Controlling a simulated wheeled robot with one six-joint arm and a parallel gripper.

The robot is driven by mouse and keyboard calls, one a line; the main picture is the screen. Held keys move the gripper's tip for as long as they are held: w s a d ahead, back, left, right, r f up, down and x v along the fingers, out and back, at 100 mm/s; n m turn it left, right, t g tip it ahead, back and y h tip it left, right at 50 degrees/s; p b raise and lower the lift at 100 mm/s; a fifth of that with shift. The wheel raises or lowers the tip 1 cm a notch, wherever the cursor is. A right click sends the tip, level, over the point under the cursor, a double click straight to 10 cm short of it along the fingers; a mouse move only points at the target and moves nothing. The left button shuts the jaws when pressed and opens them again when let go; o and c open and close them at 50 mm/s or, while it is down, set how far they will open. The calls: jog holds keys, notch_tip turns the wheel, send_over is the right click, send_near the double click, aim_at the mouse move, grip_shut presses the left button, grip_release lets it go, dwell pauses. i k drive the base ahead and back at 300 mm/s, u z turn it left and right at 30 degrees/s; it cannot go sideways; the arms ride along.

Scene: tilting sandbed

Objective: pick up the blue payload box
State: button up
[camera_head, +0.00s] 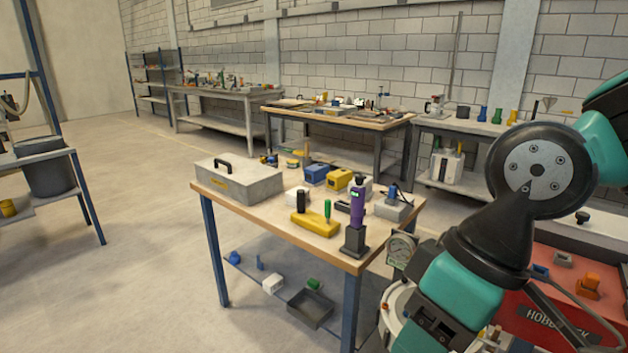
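A small blue box (316,174) sits near the back edge of the wooden-topped table (262,212), just left of a yellow box (338,179). It is the clearest match for the blue payload box. My teal and black arm fills the right side of the view, well to the right of the blue box and apart from it. I cannot make out my gripper's fingers in this view. Nothing blocks the view of the blue box's front and top.
Around the blue box stand a grey case with a black handle (240,182), a yellow block (315,223) and a purple device (357,204). A red box (545,318) is at lower right, partly behind my arm. Open floor lies left of the table.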

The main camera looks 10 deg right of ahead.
aim_at(315, 175)
jog(key=u, duration=0.65)
jog(key=i, duration=0.95)
jog(key=u, duration=0.7)
jog(key=i, duration=1.5)
jog(key=z, duration=0.35)
jog(key=i, duration=0.75)
jog(key=z, duration=1.4)
jog(key=i, duration=0.7)
jog(key=z, duration=0.7)
